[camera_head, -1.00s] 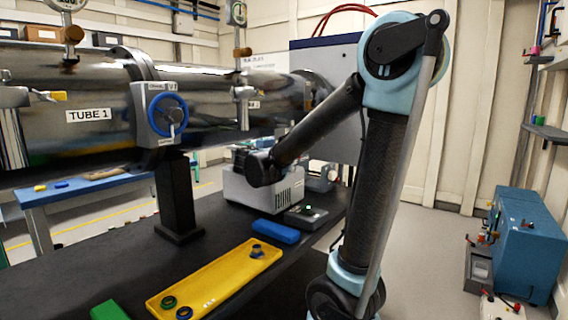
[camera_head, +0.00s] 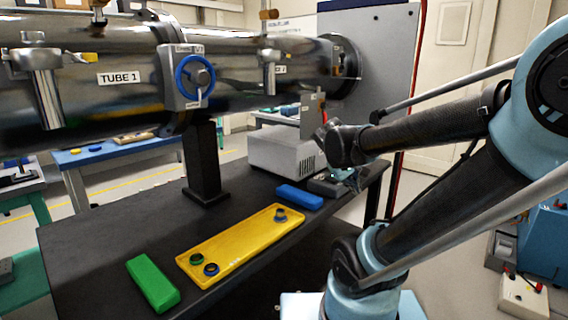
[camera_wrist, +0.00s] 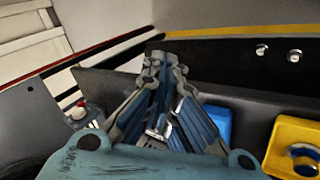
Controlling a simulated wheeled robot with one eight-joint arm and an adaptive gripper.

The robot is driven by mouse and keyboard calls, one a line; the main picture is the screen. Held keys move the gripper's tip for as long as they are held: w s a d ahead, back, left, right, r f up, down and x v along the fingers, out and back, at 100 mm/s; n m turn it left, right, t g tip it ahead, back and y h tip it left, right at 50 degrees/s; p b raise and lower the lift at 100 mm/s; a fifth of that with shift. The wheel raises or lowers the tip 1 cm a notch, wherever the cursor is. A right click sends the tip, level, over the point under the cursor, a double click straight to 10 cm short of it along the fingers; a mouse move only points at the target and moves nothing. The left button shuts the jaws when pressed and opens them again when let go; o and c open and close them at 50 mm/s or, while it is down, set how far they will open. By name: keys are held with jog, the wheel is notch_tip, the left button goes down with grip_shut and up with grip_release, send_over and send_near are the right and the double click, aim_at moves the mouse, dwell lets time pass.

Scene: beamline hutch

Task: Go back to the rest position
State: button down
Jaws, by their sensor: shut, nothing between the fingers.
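My gripper (camera_wrist: 162,62) points away from the wrist camera with its fingertips together and nothing between them. In the head view the end of my arm hangs over the far right end of the black bench (camera_head: 95,235), and the gripper (camera_head: 352,180) shows there only small and partly hidden behind my wrist. The blue block (camera_head: 299,196) and the yellow tray (camera_head: 225,253) lie on the bench to its left. In the wrist view the blue block (camera_wrist: 218,122) and the yellow tray (camera_wrist: 282,135) are right of the fingers.
A steel tube marked TUBE 1 (camera_head: 75,100) with a blue-wheeled valve (camera_head: 194,79) spans above the bench. A grey box (camera_head: 285,150) stands behind the blue block, close to my wrist. A green block (camera_head: 153,284) lies left of the tray. Rings sit in the tray.

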jog(key=s+a+f+m+g+y, duration=0.1)
jog(key=s+a+f+m+y, duration=0.1)
jog(key=s+f, duration=0.2)
jog(key=s+a+f+m+g+y, duration=0.1)
jog(key=s+f, duration=0.4)
jog(key=s, duration=0.5)
jog(key=shift+a+m+g+y, duration=0.4)
jog(key=shift+a+m+y, duration=0.15)
jog(key=shift+y, duration=0.55)
jog(key=shift+w+d+f, duration=0.1)
jog(key=shift+w+f, duration=0.05)
jog(key=shift+w, duration=0.35)
jog(key=c, duration=2.3)
grip_release()
